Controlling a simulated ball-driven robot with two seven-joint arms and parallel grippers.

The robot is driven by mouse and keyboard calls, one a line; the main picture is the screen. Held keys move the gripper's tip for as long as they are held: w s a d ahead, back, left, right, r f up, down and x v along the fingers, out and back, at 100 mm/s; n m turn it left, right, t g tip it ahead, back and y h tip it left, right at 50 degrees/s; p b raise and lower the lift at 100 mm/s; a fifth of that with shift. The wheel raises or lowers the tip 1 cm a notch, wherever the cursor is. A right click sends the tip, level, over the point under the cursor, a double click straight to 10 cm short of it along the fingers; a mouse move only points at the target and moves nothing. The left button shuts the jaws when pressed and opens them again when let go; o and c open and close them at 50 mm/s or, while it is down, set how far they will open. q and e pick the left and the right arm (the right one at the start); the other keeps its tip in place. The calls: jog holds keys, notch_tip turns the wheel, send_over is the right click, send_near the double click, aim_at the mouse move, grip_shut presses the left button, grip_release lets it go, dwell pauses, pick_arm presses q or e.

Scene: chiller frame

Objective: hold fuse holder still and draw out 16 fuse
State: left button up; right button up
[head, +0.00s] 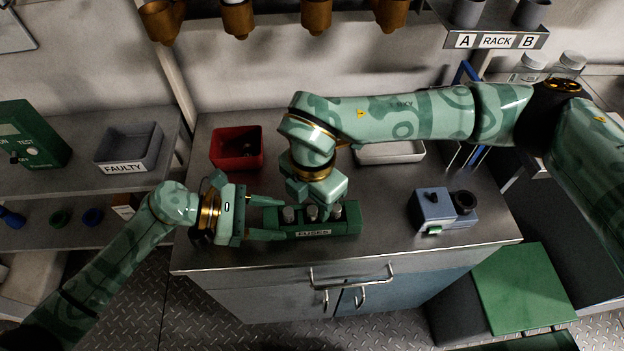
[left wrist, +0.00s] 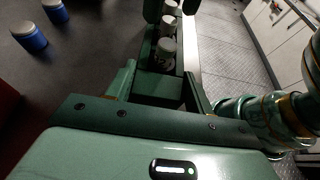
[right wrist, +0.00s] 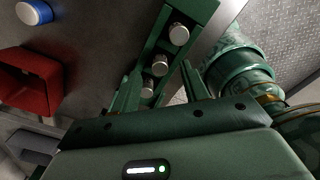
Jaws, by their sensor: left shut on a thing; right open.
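The green fuse holder (head: 325,231), labelled FUSES, sits near the bench's front edge. It holds a row of grey-topped fuses: left (head: 288,214), middle (head: 311,212) and right (head: 336,210). My left gripper (head: 276,218) is shut on the holder's left end, one finger on each long side. My right gripper (head: 318,200) points down over the holder and is open. In the right wrist view its fingers flank the holder's row, near two fuses (right wrist: 160,65) (right wrist: 147,87). Contact is not clear.
A red bin (head: 237,148) and a pale tray (head: 390,153) stand behind the holder. A blue-grey device (head: 440,208) stands to its right. A grey FAULTY bin (head: 128,147) is on the left shelf. Blue-and-white cylinders (left wrist: 30,37) stand on the bench.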

aim_at(312, 209)
jog(key=shift+f, duration=1.2)
grip_shut()
jog(key=shift+r, duration=0.75)
jog(key=shift+r, duration=1.35)
jog(key=shift+r, duration=0.1)
jog(key=shift+r, duration=1.95)
